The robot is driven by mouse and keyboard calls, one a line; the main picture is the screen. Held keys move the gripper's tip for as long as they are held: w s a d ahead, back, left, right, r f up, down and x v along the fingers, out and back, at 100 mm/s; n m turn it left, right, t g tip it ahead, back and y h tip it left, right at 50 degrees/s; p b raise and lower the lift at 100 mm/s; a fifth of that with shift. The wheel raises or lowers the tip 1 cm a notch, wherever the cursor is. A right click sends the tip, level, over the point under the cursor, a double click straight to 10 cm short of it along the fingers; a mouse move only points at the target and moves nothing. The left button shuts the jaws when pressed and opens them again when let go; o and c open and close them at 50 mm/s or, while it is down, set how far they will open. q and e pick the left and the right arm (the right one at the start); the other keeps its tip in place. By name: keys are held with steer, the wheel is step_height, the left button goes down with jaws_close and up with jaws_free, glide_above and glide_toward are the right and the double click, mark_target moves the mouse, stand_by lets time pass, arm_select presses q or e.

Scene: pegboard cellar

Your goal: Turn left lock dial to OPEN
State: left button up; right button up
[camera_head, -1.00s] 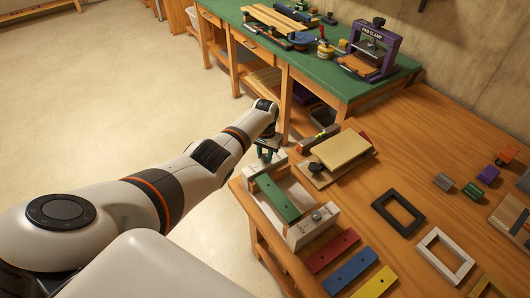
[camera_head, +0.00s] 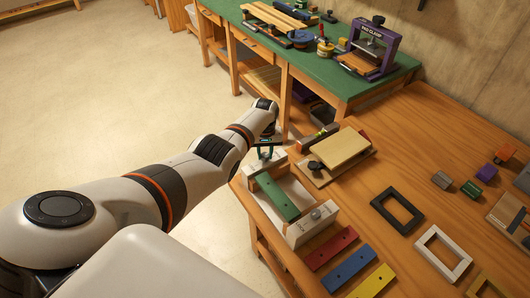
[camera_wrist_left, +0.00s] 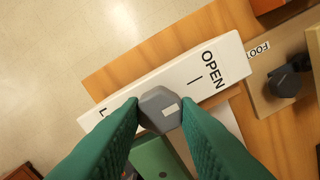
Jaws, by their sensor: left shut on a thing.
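The left lock dial (camera_wrist_left: 160,108) is a grey faceted knob with a white mark, on a white block (camera_wrist_left: 220,68). The block reads OPEN to the right of the dial, and a partly hidden word starting with L lies to its left. The white mark sits on the dial's right half. My left gripper (camera_wrist_left: 160,115) is shut on the dial, one green finger on each side. In the head view my left gripper (camera_head: 266,150) is at the far white block (camera_head: 252,164). A green bar (camera_head: 276,197) runs from there to the near white block. My right gripper is not in view.
A second grey dial (camera_head: 316,213) sits on the near white block (camera_head: 312,230), marked LOCK. A board with a black knob (camera_head: 316,165) stands close right of my gripper. Red (camera_head: 331,249), blue (camera_head: 349,270) and yellow (camera_head: 374,282) bars lie in front.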

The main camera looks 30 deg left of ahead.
mark_target(265, 155)
arm_select(q)
steer(key=shift+r, duration=0.1)
steer(key=o, duration=1)
steer(key=shift+c, duration=0.2)
steer(key=shift+r+p, duration=0.35)
steer(key=shift+r, duration=0.1)
step_height(265, 155, up, 5)
steer(key=shift+f+p, duration=0.15)
steer(key=shift+p, duration=0.75)
step_height(265, 155, up, 6)
steer(key=shift+r, duration=0.2)
